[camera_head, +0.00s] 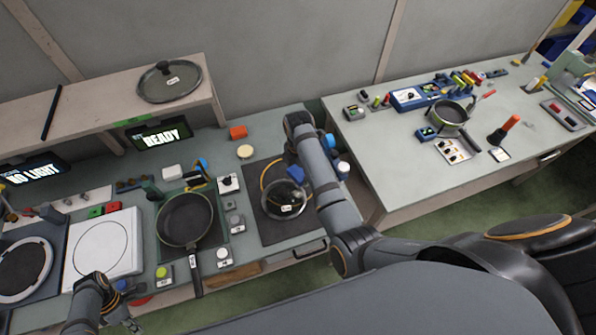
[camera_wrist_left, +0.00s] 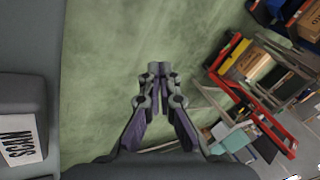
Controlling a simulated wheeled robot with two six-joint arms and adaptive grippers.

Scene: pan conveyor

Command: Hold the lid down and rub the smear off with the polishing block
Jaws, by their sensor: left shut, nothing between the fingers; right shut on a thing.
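A round glass lid (camera_head: 280,210) with a dark rim and a small white label lies on a dark mat (camera_head: 268,232) right of the pan station in the head view. My right gripper (camera_head: 298,186) is at the lid's upper right edge, mostly hidden by its own arm. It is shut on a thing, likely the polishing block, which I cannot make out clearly. The smear is too small to see. My left gripper (camera_head: 132,325) is low at the bottom left, away from the lid. In the left wrist view its fingertips (camera_wrist_left: 158,70) are together, empty, over green floor.
A frying pan (camera_head: 185,218) sits left of the lid, beside a white plate station (camera_head: 103,245). Another glass lid (camera_head: 169,83) lies on the shelf. A second bench (camera_head: 390,170) stands right across a gap, with a small pan (camera_head: 447,116). Small buttons line the left bench.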

